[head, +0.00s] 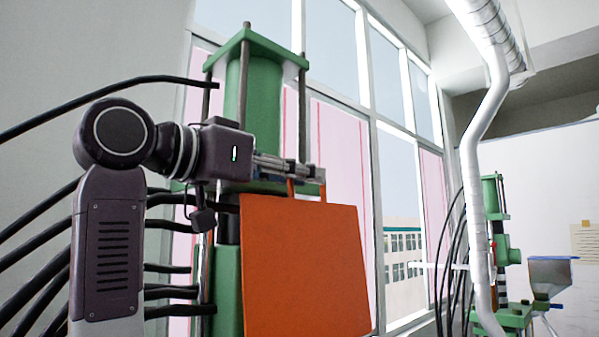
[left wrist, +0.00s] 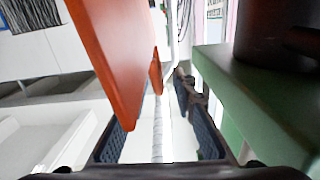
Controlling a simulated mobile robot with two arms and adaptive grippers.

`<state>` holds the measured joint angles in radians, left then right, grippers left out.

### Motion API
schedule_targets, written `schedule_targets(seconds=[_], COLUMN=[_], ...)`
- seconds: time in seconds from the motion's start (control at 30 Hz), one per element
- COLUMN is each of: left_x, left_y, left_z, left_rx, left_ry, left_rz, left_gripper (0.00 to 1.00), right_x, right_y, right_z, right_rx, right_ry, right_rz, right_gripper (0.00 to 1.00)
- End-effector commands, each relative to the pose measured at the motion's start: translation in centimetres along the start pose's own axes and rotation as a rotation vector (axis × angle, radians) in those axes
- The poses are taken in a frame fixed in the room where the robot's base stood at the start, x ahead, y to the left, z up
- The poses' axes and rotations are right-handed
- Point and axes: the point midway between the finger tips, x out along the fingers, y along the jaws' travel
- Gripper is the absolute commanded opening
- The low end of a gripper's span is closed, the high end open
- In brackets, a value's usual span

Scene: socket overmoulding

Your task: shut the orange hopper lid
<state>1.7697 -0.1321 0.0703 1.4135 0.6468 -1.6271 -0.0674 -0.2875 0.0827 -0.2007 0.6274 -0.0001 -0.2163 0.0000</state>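The orange hopper lid (head: 305,265) stands raised, its broad flat face towards the head camera, with a small handle (head: 308,199) on its top edge. My left gripper (head: 310,172) is at the handle, level with the top of the lid. In the left wrist view the lid (left wrist: 118,45) fills the upper left and covers part of one finger. There the fingers of my left gripper (left wrist: 158,100) are apart, with the orange handle (left wrist: 155,72) showing between them; I cannot tell whether either finger touches it. The hopper under the lid is hidden. My right gripper is not in view.
A green press (head: 250,90) stands right behind my left gripper; its green plate (left wrist: 255,100) is close on the right in the left wrist view. Black hoses (head: 170,198) run at the left. A second green machine (head: 515,318) with a grey hopper (head: 550,275) stands far right.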

Motion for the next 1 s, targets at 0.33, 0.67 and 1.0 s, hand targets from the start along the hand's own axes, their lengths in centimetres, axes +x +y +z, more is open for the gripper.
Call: schedule_targets(seconds=[0.33,0.67,1.0], left_x=[0.0,0.0,0.0], left_y=[0.0,0.0,2.1], left_z=[0.0,0.0,-0.1], left_rx=[-0.001,0.000,0.081], left_ry=[-0.001,-0.001,-0.001], left_rz=[0.000,0.001,0.001], left_gripper=[0.00,0.00,0.00], right_x=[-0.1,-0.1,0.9], right_y=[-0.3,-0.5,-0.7], right_z=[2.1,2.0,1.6], right_rx=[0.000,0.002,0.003], right_ry=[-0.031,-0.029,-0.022], right_rz=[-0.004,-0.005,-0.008], right_gripper=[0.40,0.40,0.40])
